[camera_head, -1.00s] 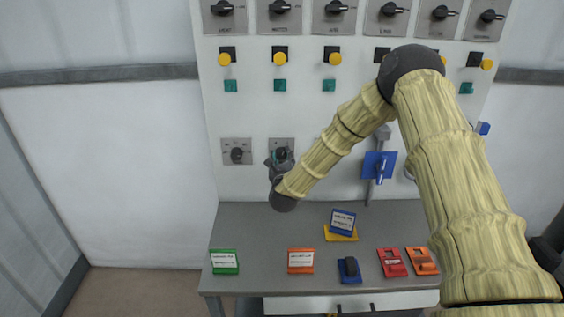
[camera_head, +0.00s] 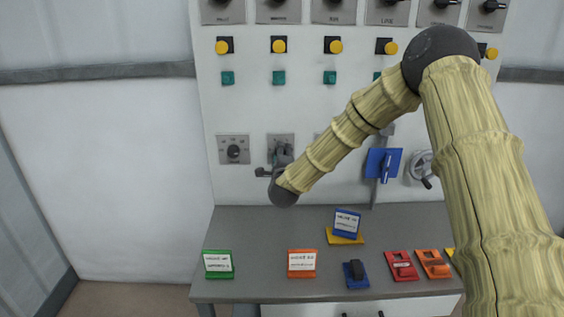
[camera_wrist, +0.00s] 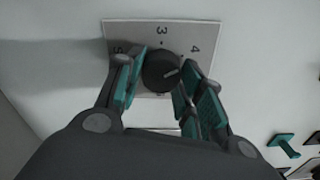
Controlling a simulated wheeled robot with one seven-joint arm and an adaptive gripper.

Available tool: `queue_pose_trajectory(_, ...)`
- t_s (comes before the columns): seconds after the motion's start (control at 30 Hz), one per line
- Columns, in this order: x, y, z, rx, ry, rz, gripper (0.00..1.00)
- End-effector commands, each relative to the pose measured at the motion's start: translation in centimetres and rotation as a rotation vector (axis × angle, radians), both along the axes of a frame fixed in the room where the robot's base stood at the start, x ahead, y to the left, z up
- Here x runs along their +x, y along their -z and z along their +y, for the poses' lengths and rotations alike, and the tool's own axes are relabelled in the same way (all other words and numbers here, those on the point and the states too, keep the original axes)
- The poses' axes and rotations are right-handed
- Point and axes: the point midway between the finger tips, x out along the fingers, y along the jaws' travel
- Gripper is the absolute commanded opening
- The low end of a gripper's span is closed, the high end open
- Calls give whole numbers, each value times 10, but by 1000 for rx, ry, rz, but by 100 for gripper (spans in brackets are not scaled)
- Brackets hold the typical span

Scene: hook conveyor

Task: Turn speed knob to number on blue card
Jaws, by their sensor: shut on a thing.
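My gripper (camera_head: 279,160) is at the second dial from the left in the lower row on the white panel. In the wrist view my gripper (camera_wrist: 163,64) has its teal-padded fingers on either side of the round black speed knob (camera_wrist: 161,72), shut on it. The knob sits on a grey plate (camera_wrist: 118,32) with a 3 above it, a 4 to the upper right and another digit at the left, partly covered. A pale mark on the knob points right. The blue card (camera_head: 347,222) stands tilted by a yellow base on the table; its writing is too small to read.
Another knob plate (camera_head: 233,149) is left of my gripper. A blue lever (camera_head: 384,166) and a handwheel (camera_head: 421,166) are to the right. The grey table (camera_head: 262,226) below holds a green card (camera_head: 218,264), an orange card (camera_head: 302,263) and several small coloured devices.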

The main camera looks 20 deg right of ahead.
Motion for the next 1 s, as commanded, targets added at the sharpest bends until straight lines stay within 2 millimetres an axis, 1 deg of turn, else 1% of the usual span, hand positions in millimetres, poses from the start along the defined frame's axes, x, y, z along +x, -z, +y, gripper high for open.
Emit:
queue_pose_trajectory(0.07, 0, 3, 2, -70, -3, 19, 14)
queue_pose_trajectory(0.6, 0, 0, 1, -565, -2, 163, 14)
queue_pose_trajectory(1.0, 0, -1, 2, -876, -3, 252, 14)
